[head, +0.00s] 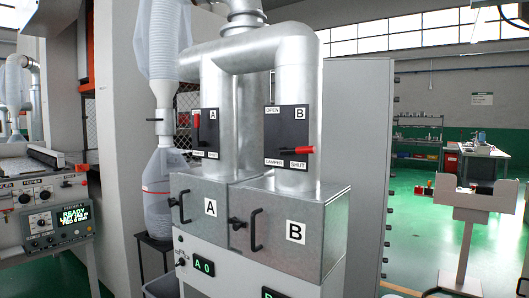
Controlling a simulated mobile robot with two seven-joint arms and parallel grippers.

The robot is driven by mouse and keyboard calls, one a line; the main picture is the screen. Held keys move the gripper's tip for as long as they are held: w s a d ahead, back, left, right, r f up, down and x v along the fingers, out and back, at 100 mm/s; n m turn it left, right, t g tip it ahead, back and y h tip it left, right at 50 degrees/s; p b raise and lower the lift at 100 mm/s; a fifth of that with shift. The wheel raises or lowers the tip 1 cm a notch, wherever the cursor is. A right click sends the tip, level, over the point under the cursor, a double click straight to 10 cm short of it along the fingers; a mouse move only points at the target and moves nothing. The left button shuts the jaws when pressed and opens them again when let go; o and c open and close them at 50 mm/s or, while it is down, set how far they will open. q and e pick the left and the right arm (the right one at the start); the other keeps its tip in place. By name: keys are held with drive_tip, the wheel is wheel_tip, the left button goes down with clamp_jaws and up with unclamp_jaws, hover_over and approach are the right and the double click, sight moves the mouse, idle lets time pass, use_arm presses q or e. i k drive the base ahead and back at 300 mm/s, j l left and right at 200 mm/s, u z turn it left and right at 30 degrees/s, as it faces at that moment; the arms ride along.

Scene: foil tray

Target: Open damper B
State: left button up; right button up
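The damper B plate (287,122) is black and sits on the right-hand silver vertical duct. It reads OPEN at top left and DAMPER and SHUT along the bottom. Its red lever (290,153) lies roughly level across the lower part of the plate, its end at the right near SHUT. The damper A plate (210,138), on the left duct, has a red lever (196,130) standing upright at its left side. Neither of my grippers shows in the head view.
Below the ducts are metal boxes A (208,192) and B (315,220) with black handles on their fronts. A console with a green-lit panel (60,222) is at left. A grey stand (470,200) is at right, with open green floor (405,235) between.

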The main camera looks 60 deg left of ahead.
sight(281, 150)
drive_tip(key=u, duration=1.25)
